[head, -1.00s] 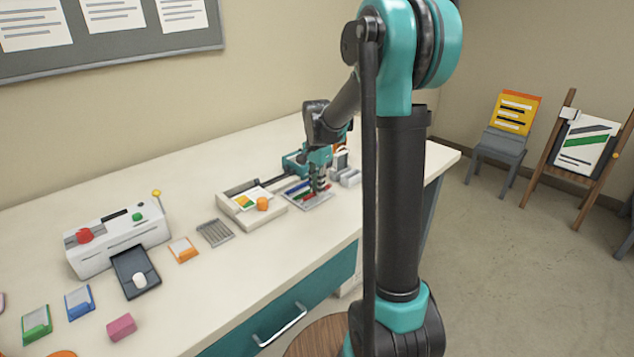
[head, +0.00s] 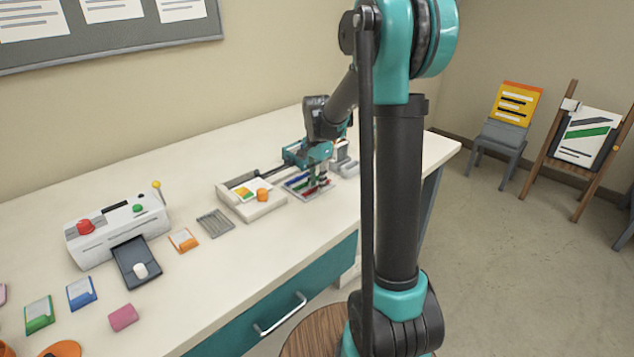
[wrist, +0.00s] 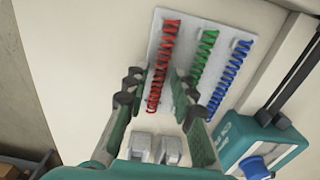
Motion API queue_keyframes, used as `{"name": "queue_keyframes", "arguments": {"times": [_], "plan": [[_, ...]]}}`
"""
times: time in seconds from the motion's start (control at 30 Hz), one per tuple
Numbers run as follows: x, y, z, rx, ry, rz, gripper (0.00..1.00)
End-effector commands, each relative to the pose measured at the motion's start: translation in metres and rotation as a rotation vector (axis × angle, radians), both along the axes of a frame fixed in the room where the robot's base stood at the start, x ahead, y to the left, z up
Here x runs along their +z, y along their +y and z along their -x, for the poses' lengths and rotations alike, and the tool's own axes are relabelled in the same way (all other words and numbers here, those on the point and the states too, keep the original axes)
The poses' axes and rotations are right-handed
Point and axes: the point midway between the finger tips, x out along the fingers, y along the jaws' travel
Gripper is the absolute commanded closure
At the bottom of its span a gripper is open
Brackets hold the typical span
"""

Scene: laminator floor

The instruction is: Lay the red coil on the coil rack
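The red coil (wrist: 168,50) lies lengthwise on the left of the pale coil rack (wrist: 186,40) in the wrist view. A green coil (wrist: 204,58) and a blue coil (wrist: 231,75) lie beside it to the right. My gripper (wrist: 158,78) is open, its fingers on either side of the red coil's near part with gaps between. In the head view my gripper (head: 320,168) is over the rack (head: 297,194), which it partly hides.
Two pale blocks (wrist: 154,148) stand near the rack. A teal device with a dark bar (wrist: 290,78) stands on the right. In the head view a beige machine (head: 250,205), a ribbed grey tray (head: 215,222) and a white laminator (head: 117,228) stand further left.

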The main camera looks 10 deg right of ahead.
Motion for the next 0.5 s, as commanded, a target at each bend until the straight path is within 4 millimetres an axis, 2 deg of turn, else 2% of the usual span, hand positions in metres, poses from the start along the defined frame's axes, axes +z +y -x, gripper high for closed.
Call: {"name": "queue_keyframes", "arguments": {"times": [0.37,0.5], "plan": [[0.001,0.000,0.000,0.000,0.000,0.000,0.63],[0.013,0.000,0.000,0.000,0.000,0.000,0.63]]}}
